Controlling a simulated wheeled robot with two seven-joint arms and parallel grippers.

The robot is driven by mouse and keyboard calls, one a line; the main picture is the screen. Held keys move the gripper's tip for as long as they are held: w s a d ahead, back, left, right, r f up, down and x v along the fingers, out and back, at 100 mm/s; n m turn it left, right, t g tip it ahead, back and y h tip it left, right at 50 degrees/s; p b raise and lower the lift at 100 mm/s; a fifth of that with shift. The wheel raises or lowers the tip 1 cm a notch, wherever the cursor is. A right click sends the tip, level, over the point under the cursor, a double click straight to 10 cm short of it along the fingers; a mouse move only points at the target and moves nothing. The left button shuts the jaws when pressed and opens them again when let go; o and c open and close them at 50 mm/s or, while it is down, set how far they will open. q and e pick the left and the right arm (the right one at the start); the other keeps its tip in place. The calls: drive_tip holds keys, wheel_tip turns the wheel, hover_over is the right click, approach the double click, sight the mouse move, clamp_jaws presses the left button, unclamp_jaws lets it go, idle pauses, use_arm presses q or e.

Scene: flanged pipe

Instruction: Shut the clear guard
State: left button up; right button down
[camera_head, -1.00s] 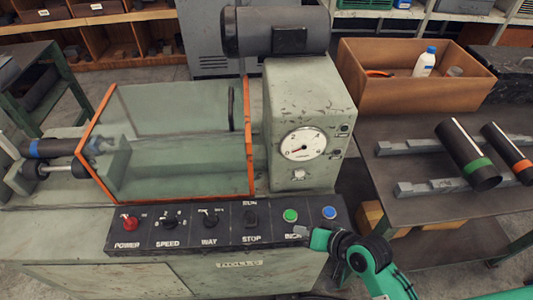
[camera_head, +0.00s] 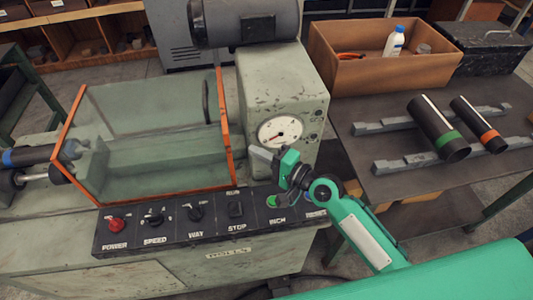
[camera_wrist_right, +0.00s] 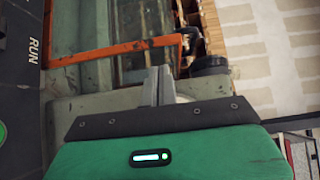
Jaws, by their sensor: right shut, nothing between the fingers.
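The clear guard (camera_head: 150,170) is a see-through box with orange edge strips over the machine bed. A dark upright handle (camera_head: 206,102) shows near its right orange edge (camera_head: 227,140). In the right wrist view an orange bar of the guard (camera_wrist_right: 115,51) lies just beyond the fingertips. My right gripper (camera_head: 262,156) is shut and empty, in front of the grey-green gauge housing and to the right of the guard, apart from it in the head view. Its closed fingers also show in the right wrist view (camera_wrist_right: 158,86). My left gripper is out of view.
The control panel (camera_head: 180,238) with a red knob, switches and buttons runs along the front, partly hidden by my right arm. The dial (camera_head: 280,131) is close to the gripper. A table (camera_head: 390,185) at right holds black pipes (camera_head: 436,125) and a brown box (camera_head: 370,69).

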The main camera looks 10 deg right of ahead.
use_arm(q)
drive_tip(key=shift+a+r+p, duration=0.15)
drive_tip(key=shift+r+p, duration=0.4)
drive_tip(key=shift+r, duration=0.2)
use_arm(e)
drive_tip(key=shift+x, duration=2.65)
drive_tip(key=shift+a, duration=0.1)
